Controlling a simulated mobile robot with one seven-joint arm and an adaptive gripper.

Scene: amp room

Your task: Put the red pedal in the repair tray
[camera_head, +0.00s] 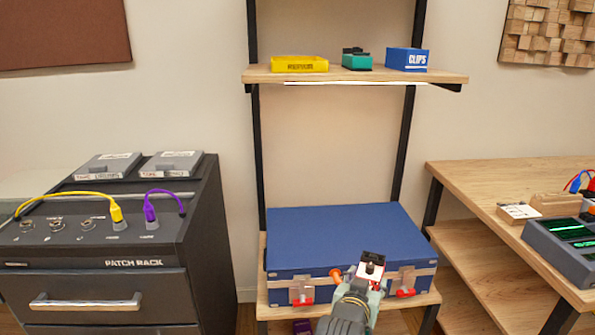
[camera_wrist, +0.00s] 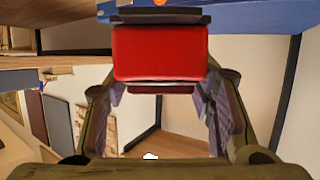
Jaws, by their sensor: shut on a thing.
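The red pedal (camera_wrist: 160,52) fills the upper middle of the wrist view, with a black edge along its top. My gripper (camera_wrist: 160,88) is shut on it, one finger at each side. In the head view my gripper (camera_head: 369,272) is in front of the blue case, and only a small part of the pedal shows there. A yellow tray (camera_head: 300,65) sits at the left of the upper shelf; its dark label is too small to read surely, and it may be the repair tray.
The upper shelf (camera_head: 262,77) also holds a teal pedal (camera_head: 357,61) and a blue CLIPS box (camera_head: 407,59). A closed blue case (camera_head: 345,235) lies on the lower shelf. The patch rack (camera_head: 100,255) stands left, a wooden bench (camera_head: 500,175) right.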

